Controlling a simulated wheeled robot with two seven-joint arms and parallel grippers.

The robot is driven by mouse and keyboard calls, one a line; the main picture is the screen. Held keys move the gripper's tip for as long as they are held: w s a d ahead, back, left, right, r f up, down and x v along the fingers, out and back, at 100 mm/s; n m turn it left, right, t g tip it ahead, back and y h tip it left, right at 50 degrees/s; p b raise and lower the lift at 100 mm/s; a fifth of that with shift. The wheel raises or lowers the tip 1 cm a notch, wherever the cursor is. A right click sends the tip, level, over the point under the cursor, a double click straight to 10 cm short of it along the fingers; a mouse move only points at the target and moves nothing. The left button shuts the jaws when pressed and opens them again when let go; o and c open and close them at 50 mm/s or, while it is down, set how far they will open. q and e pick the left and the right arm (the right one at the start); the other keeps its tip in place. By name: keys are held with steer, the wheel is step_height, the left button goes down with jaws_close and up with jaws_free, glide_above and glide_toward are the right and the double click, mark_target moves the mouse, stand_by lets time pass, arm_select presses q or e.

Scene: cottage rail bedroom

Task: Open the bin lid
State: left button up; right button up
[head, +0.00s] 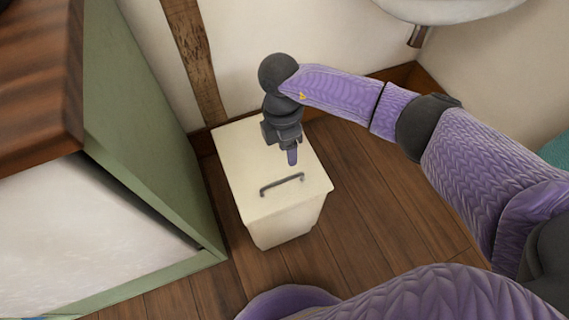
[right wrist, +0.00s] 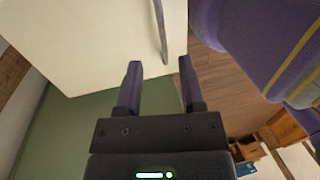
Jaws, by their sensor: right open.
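The cream bin (head: 285,226) stands on the wooden floor in the head view, with its flat lid (head: 247,165) down. A grey bar handle (head: 282,184) is fixed on the lid near its front edge. My right gripper (head: 292,158) is above the lid, just behind the handle. In the right wrist view, my right gripper (right wrist: 160,75) has its two purple fingers apart with nothing between them. The handle (right wrist: 160,32) shows just ahead of the fingertips there, against the pale lid (right wrist: 105,40). My left gripper is not in view.
A green cabinet (head: 150,140) with a brown wooden top (head: 40,75) stands close to the bin's left. A white wall with a wooden post (head: 195,60) is behind the bin. A white basin-like object (head: 450,8) is at the upper right. Open floor (head: 385,210) lies right of the bin.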

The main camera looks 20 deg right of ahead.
mark_target(290, 177)
steer(key=f+b, duration=0.1)
steer(key=f, duration=0.1)
steer(key=s+f+b, duration=0.1)
steer(key=f, duration=0.2)
steer(key=f+b, duration=0.1)
steer(key=f, duration=0.1)
steer(key=shift+s+f+b, duration=0.15)
steer(key=shift+s+b, duration=0.1)
steer(key=shift+b, duration=0.1)
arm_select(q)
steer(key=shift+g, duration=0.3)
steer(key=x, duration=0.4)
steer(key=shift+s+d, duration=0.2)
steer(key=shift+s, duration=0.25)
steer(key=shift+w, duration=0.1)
arm_select(e)
steer(key=shift+c, duration=0.5)
steer(key=c, duration=0.5)
jaws_close()
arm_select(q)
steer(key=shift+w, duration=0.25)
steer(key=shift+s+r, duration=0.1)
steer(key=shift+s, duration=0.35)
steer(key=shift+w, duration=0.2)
